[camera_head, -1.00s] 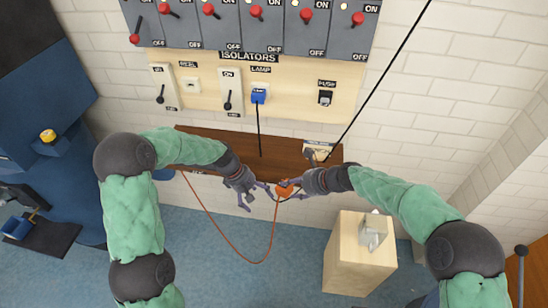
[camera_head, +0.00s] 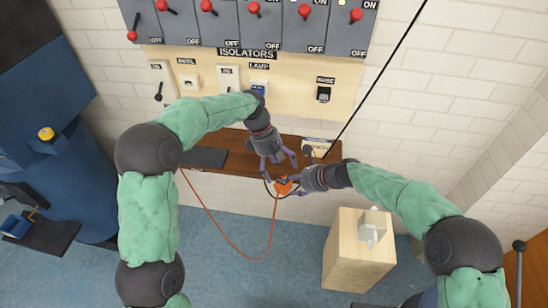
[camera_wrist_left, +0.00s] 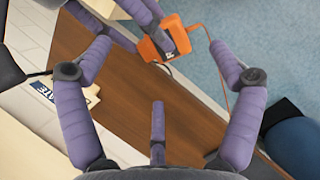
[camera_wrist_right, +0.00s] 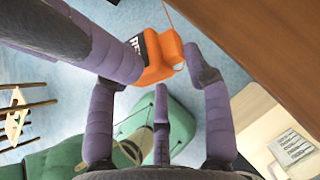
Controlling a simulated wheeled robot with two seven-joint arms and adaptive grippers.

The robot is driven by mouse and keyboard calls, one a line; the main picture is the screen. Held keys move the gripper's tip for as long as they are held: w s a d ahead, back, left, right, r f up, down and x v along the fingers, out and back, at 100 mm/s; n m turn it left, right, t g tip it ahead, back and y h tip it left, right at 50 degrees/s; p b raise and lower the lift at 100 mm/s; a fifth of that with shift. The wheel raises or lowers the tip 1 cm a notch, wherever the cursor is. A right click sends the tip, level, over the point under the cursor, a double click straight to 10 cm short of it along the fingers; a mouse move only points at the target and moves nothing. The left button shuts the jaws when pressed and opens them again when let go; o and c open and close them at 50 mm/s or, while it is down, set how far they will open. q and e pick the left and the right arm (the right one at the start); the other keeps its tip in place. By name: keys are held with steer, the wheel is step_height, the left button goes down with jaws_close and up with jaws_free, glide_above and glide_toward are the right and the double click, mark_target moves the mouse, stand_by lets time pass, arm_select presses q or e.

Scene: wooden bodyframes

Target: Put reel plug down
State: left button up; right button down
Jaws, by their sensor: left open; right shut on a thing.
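The reel plug (camera_head: 284,186) is orange with a black label and hangs from an orange cable near the shelf's front edge. My right gripper (camera_head: 285,184) is shut on it. It also shows in the right wrist view (camera_wrist_right: 158,55) between the fingers, and at the top of the left wrist view (camera_wrist_left: 165,40). My left gripper (camera_head: 278,166) is open and empty, over the brown wooden shelf (camera_head: 236,160), just behind and left of the plug. The left fingers (camera_wrist_left: 155,110) are spread, apart from the plug.
The wall panel (camera_head: 300,80) carries isolator levers and sockets, with a blue lamp plug (camera_head: 258,90) in one. A dark flat item (camera_head: 205,157) lies on the shelf's left part. A white plate (camera_head: 318,147) is at its right. A wooden box (camera_head: 350,255) stands on the floor.

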arm_select(q)
steer(key=shift+x, duration=3.5)
steer(key=c, duration=1.3)
steer(key=shift+c, duration=0.5)
arm_select(e)
steer(key=c, duration=0.8)
jaws_free()
steer(key=shift+c, duration=0.2)
arm_select(q)
steer(key=shift+c, duration=0.9)
arm_select(e)
steer(key=o, duration=0.4)
